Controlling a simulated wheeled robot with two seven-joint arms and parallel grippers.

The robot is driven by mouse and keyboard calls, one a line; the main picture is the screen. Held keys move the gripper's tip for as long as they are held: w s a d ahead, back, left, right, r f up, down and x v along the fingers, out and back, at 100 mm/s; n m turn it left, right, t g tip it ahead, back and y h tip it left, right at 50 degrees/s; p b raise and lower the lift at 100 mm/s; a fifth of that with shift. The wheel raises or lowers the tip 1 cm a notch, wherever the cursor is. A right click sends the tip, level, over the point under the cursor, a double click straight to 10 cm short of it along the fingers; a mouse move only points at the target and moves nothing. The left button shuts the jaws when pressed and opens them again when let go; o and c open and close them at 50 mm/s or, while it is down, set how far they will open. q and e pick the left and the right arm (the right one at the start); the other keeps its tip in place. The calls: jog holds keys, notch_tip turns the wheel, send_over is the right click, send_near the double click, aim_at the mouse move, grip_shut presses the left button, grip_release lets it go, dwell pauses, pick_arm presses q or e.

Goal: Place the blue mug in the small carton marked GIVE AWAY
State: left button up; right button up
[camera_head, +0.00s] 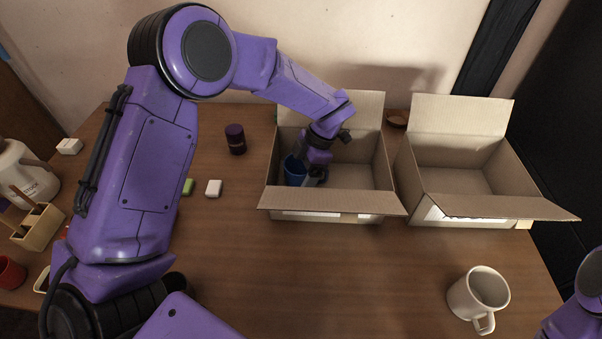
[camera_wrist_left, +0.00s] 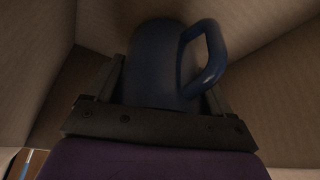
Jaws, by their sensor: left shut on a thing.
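The blue mug (camera_head: 294,171) is inside the left carton (camera_head: 371,176), near its left wall. My left gripper (camera_head: 305,178) reaches down into that carton and is shut on the mug. In the left wrist view the blue mug (camera_wrist_left: 157,65) sits between the two fingers (camera_wrist_left: 160,95), its handle to the right, with carton walls around it. I cannot tell whether the mug touches the carton floor. A second open carton (camera_head: 455,180) stands to the right and looks empty. Both cartons have pale labels on the front, hidden or unreadable under the flaps. My right gripper is not in view.
A white mug (camera_head: 478,295) stands at the front right. A dark purple jar (camera_head: 235,139) and small blocks (camera_head: 213,188) are left of the cartons. A white jug (camera_head: 25,172) and a wooden holder (camera_head: 38,226) are at the far left. The table's front middle is clear.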

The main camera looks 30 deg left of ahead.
pick_arm(q)
jog(key=shift+f, duration=0.1)
jog(key=o, duration=1.1)
jog(key=v, duration=1.2)
jog(key=shift+r+p, duration=0.2)
jog(key=shift+p, duration=0.15)
